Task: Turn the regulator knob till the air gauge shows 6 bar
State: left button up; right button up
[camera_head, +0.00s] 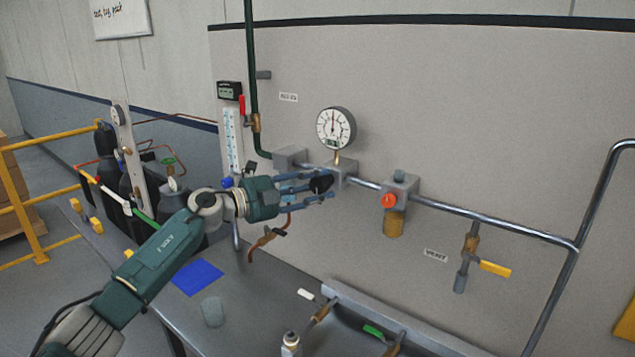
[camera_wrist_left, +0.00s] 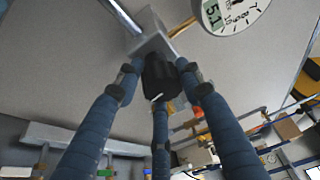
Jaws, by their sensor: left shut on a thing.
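The black regulator knob (camera_head: 320,184) sticks out from a grey block (camera_head: 343,174) on the wall pipe. My left gripper (camera_head: 322,187) has its blue fingers closed around it. The left wrist view shows the fingertips (camera_wrist_left: 160,72) against the sides of the black knob (camera_wrist_left: 160,85), with a small white mark on it. The round air gauge (camera_head: 336,128) stands above the block, its needle pointing about straight up. It is cut off at the top in the left wrist view (camera_wrist_left: 232,12), where its tilted digital display seems to show 5 and 1. My right gripper is not in view.
To the right on the pipe is a filter unit with an orange button (camera_head: 389,200) and amber bowl. A yellow-handled valve (camera_head: 495,268) hangs further right. Below is a grey bench (camera_head: 245,310) with a blue mat (camera_head: 197,277). A red-handled valve (camera_head: 242,106) is left of the gauge.

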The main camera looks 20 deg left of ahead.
pick_arm(q)
jog(key=shift+d+r+m+p, duration=0.1)
jog(key=shift+r+m+p, duration=0.3)
jog(key=shift+m, duration=0.5)
jog(key=shift+f, duration=0.2)
jog(key=o, duration=1)
jog(key=shift+o, duration=0.4)
jog(key=shift+s+d+g+y, duration=0.15)
jog(key=shift+g+y, duration=0.15)
jog(key=shift+s+a+f, duration=0.1)
jog(key=shift+s+a, duration=0.1)
jog(key=shift+a, duration=0.1)
jog(key=v, duration=1.1)
jog(key=shift+s, duration=0.25)
